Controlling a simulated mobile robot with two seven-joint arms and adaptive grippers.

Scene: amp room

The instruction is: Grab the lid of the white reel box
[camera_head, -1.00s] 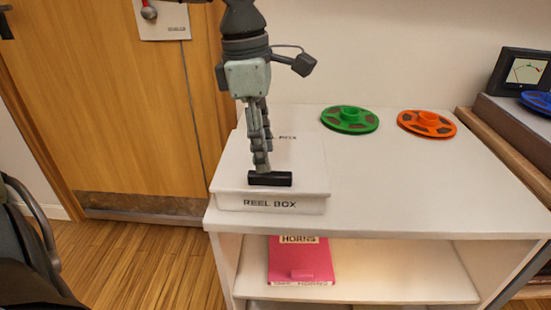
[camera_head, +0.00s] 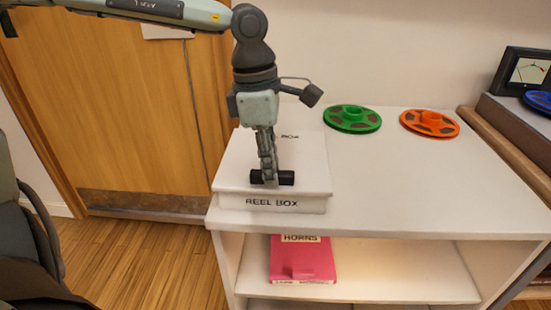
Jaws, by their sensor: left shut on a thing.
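The white reel box (camera_head: 285,203) sits on the left end of the white cabinet top, with "REEL BOX" printed on its front. Its flat white lid (camera_head: 310,165) lies on the box and has a black bar handle (camera_head: 287,177) near the front edge. My left gripper (camera_head: 270,182) points down from above and is shut on the black handle. The lid looks level and seated on the box. My right gripper does not show.
A green reel (camera_head: 352,119) and an orange reel (camera_head: 429,123) lie at the back of the cabinet top (camera_head: 420,185). The top right of the box is clear. A pink "HORNS" box (camera_head: 302,261) is on the shelf below. A meter (camera_head: 526,72) stands at far right.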

